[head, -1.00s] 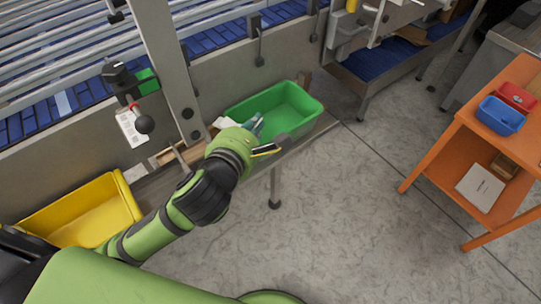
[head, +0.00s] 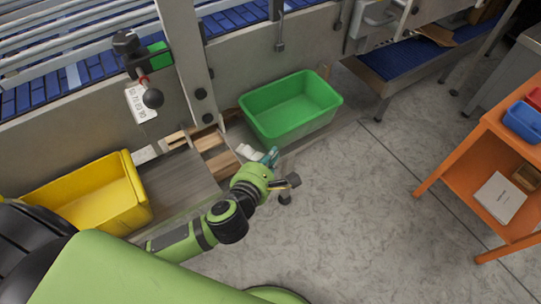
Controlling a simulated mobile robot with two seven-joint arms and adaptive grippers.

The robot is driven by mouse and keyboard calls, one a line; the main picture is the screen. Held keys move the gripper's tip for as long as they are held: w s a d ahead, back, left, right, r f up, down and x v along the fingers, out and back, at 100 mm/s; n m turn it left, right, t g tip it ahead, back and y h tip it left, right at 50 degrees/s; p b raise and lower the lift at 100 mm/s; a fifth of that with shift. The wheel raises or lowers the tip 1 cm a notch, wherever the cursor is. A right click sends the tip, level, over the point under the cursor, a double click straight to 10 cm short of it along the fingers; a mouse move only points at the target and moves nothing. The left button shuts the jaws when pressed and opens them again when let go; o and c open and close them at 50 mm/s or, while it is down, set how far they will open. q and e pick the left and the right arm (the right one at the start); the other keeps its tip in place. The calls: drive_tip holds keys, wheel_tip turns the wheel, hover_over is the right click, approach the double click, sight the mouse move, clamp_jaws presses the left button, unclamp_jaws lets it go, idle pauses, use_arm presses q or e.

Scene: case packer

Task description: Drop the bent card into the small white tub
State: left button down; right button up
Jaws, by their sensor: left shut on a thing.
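My left gripper (head: 270,157) is in front of the green tub, low and close to its near side. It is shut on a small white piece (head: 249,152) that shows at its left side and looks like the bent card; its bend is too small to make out. The piece is outside the green tub. I cannot make out the small white tub for certain. A pale patch (head: 145,154) shows just right of the yellow bin, too little of it to name. My right gripper is not in view.
The green tub (head: 291,122) stands against the machine frame and looks empty. A yellow bin (head: 88,199) is at left. A steel post (head: 186,60) rises left of the green tub. An orange shelf unit (head: 455,165) with a blue bin (head: 523,122) is at right. The floor between is clear.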

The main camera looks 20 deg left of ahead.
use_arm(q)
drive_tip(key=shift+f, duration=0.2)
drive_tip(key=c, duration=1.4)
unclamp_jaws()
drive_tip(key=shift+r, duration=0.1)
drive_tip(key=shift+r, duration=0.1)
